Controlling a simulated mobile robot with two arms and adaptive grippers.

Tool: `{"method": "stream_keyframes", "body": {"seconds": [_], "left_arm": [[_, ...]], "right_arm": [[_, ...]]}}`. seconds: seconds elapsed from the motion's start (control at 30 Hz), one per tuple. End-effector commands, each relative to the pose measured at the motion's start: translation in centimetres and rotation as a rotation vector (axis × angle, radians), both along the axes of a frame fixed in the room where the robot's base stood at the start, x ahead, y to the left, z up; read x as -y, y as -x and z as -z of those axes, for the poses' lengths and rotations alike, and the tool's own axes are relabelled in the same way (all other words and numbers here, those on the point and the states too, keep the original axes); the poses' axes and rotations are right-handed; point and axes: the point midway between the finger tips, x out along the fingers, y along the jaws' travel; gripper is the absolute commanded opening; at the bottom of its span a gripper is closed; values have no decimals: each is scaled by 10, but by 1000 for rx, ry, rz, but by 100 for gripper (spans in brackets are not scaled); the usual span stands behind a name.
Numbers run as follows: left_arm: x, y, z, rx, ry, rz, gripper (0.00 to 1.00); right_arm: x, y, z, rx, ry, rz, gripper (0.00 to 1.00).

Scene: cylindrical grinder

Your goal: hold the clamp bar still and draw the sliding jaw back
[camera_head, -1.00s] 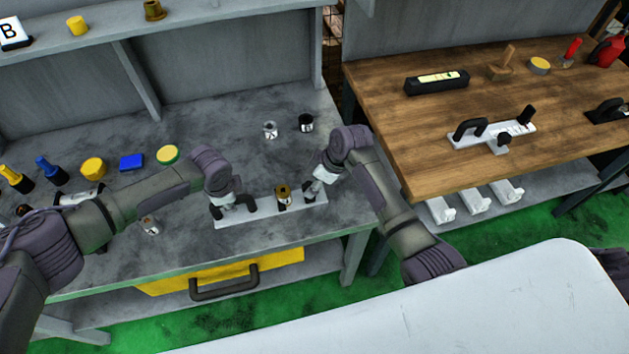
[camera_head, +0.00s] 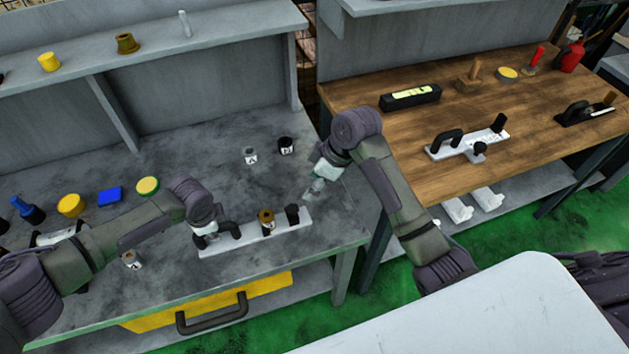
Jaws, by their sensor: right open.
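The white clamp bar (camera_head: 282,235) lies on the grey bench near its front edge. It carries a black arched handle (camera_head: 231,231) at its left, a brass cylinder (camera_head: 266,221) and, at its right, a black upright knob (camera_head: 292,214), which looks like the sliding jaw's. My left gripper (camera_head: 208,240) is at the handle end of the bar. Its fingers are too small and partly hidden to tell whether they grip the handle. My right gripper (camera_head: 313,189) is open and empty, above and to the right of the black knob and apart from it.
Yellow and blue items (camera_head: 109,196) stand at the bench's left. A similar white bar (camera_head: 468,148) lies on the wooden table (camera_head: 390,125) at right.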

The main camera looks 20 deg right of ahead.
Motion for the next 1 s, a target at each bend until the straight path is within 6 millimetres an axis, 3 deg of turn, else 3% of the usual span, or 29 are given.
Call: {"method": "stream_keyframes", "body": {"seconds": [0.3, 0.33, 0.5, 0.83, 1.0], "left_arm": [[0, 1, 1, -2, 0, 1, 0], [0, 1, 1, -2, 0, 1, 28], [0, 1, 1, -2, 0, 0, 54], [1, 1, -2, 0, 2, 0, 54], [0, 4, -23, 1, 4, 1, 54]], "right_arm": [[0, 0, 0, 0, 0, 0, 60], [0, 0, 0, 0, 0, 0, 60], [0, 0, 0, 0, 0, 0, 60], [0, 0, 0, 0, 0, 0, 60], [0, 0, 0, 0, 0, 0, 60]]}}
